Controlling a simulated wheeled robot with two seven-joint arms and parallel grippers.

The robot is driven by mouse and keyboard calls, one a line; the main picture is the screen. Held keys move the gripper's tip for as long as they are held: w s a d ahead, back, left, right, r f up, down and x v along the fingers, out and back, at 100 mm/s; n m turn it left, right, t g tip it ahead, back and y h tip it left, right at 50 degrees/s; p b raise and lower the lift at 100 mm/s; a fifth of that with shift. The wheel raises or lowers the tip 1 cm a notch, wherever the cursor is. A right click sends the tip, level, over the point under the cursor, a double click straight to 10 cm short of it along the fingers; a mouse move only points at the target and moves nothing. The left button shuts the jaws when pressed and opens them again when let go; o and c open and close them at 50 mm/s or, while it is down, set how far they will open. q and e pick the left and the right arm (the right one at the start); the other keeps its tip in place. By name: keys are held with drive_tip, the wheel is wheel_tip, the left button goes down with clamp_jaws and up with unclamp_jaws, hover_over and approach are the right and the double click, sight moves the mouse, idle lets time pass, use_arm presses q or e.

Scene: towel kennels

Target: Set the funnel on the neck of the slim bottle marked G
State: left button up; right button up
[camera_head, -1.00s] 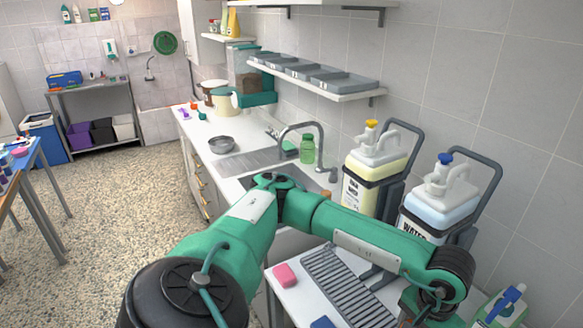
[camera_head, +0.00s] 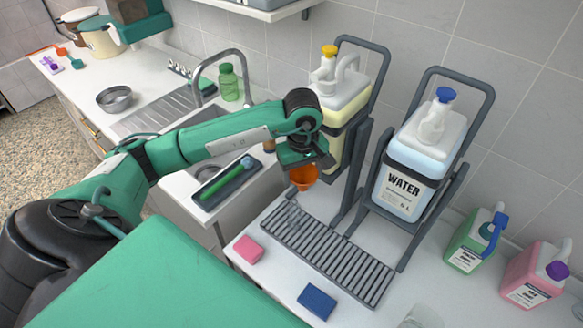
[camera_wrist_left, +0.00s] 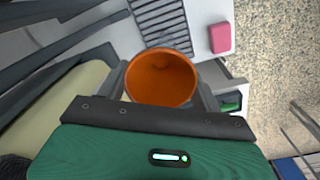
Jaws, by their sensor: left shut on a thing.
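An orange funnel (camera_head: 303,178) is held by my left gripper (camera_head: 305,164), over the back left end of the grey slatted drain rack. In the left wrist view the funnel (camera_wrist_left: 161,78) shows its round open mouth between the two fingers, which are shut on it. A faint clear shape (camera_head: 293,214) is below the funnel at the rack. I cannot tell whether it is a bottle or the funnel's spout. No letter G is readable, so I cannot pick out the slim bottle. My right gripper is not in view.
A yellowish jug (camera_head: 341,108) and a water jug (camera_head: 425,155) stand in dark frames behind the drain rack (camera_head: 335,262). A pink sponge (camera_head: 249,249) and a blue sponge (camera_head: 317,301) lie in front. Green (camera_head: 474,240) and pink (camera_head: 537,277) containers stand right. A clear vessel (camera_head: 424,317) is at the bottom edge.

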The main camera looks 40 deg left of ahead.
sight(293, 178)
use_arm(q)
drive_tip(key=a+n, duration=0.2)
drive_tip(key=shift+a+f+n, duration=0.25)
drive_tip(key=shift+f+n, duration=0.05)
drive_tip(key=shift+w+a+f, duration=0.1)
drive_tip(key=shift+a+f, duration=0.05)
drive_tip(key=shift+a, duration=0.1)
drive_tip(key=shift+d+f+b, duration=0.1)
drive_tip(key=shift+f+b, duration=0.7)
drive_tip(key=shift+f, duration=0.7)
drive_tip(key=shift+f+b, duration=0.3)
drive_tip(key=shift+f, duration=0.6)
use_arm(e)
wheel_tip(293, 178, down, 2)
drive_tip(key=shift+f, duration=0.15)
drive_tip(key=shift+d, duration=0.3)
use_arm(q)
drive_tip(key=shift+f+b, duration=0.15)
drive_tip(key=shift+b, duration=0.2)
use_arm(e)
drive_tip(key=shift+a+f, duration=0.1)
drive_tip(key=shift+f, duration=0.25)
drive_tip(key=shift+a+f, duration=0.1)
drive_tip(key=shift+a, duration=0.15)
use_arm(q)
drive_tip(key=shift+f+b, duration=0.1)
drive_tip(key=shift+b, duration=0.5)
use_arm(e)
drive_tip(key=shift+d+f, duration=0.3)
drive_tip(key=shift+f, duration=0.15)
